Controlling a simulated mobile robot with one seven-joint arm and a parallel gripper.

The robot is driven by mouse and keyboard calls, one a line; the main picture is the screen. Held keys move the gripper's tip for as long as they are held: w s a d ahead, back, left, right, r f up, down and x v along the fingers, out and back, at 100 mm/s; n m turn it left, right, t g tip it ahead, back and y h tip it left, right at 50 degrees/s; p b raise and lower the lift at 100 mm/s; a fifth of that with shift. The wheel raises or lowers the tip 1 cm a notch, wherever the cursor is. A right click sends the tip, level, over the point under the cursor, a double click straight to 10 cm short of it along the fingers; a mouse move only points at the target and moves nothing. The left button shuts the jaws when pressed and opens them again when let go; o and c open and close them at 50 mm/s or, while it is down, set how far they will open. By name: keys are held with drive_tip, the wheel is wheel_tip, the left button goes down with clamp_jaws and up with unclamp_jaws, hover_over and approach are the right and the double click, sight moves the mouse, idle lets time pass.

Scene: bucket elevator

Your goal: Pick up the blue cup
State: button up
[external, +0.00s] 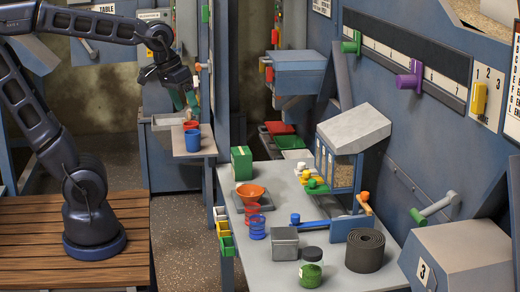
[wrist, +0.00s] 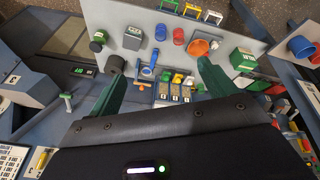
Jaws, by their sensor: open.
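A blue cup (external: 193,140) stands upright near the front of a small shelf (external: 208,150), with a red cup (external: 191,126) right behind it. In the wrist view the blue cup (wrist: 299,46) is at the far right edge, beside the red cup (wrist: 316,58), well outside the span of the fingers. My gripper (external: 183,100) is above the shelf and cups, apart from them. Its green fingers (wrist: 162,68) are spread and empty in the wrist view.
A blue post (external: 229,80) rises close to the shelf's right.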

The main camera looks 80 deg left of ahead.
drive_tip(key=w+a+n+g, duration=0.1)
drive_tip(key=w+a+n, duration=0.9)
drive_tip(key=a, duration=0.5)
drive_tip(key=n+g, duration=0.3)
drive_tip(key=n, duration=1.8)
hover_over(193, 137)
drive_tip(key=a, duration=0.4)
wheel_tip(193, 137, down, 23)
drive_tip(key=f, duration=1)
drive_tip(key=shift+d, duration=0.4)
drive_tip(key=c, duration=1)
drive_tip(key=shift+c, duration=0.2)
drive_tip(key=shift+r, duration=0.2)
